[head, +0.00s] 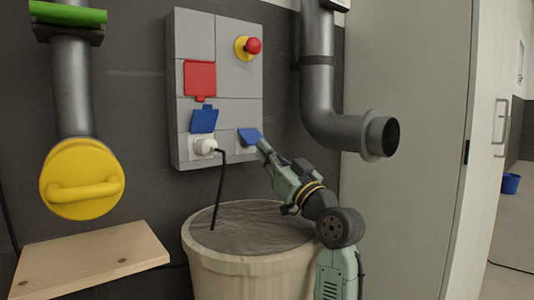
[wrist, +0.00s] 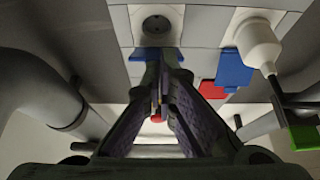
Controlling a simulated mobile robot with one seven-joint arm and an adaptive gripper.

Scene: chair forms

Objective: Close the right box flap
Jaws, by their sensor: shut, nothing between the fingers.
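The right box flap (head: 249,135) is a small blue cover on the grey wall box (head: 238,83), at its lower right. It stands partly open, tilted out from the box. In the wrist view, which looks inverted, the blue flap (wrist: 146,54) lies at my fingertips and the round socket (wrist: 157,24) shows uncovered. My gripper (head: 263,146) is shut and empty, with its tips at the flap; it also shows in the wrist view (wrist: 163,60). The tips hide part of the flap, and I cannot tell whether they touch it.
A left blue flap (head: 204,121) stands open above a white plug (head: 204,145) with a black cable (head: 221,185). A red flap (head: 200,78) and a red button (head: 253,46) are higher. A grey pipe (head: 345,128) is at the right, a covered bin (head: 245,262) below.

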